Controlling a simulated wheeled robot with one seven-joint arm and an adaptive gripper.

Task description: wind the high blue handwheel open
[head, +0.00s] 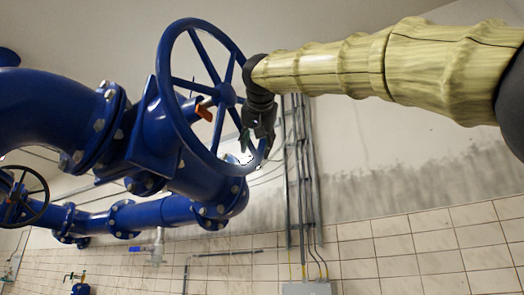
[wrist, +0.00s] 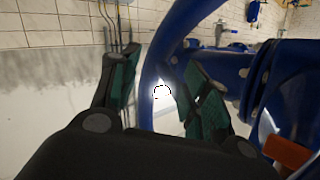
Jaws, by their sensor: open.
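The high blue handwheel (head: 166,95) stands tilted on the blue valve (head: 160,135), with several spokes running to its hub. An orange piece (head: 203,111) shows near the hub; it is also at the lower right of the wrist view (wrist: 288,152). My gripper (head: 255,150) is at the wheel's lower right rim. In the wrist view, the dark fingers with green pads stand apart, and the blue rim (wrist: 151,78) shows between them (wrist: 160,95). I cannot tell whether either finger touches the rim. The part of the rim behind my gripper is hidden in the head view.
A thick blue pipe (head: 45,105) joins the valve at left. A smaller dark handwheel (head: 38,205) is at the far left. Grey conduits (head: 303,180) run down the wall behind my gripper to a grey box (head: 305,288). Open space lies right of the wheel, below my arm.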

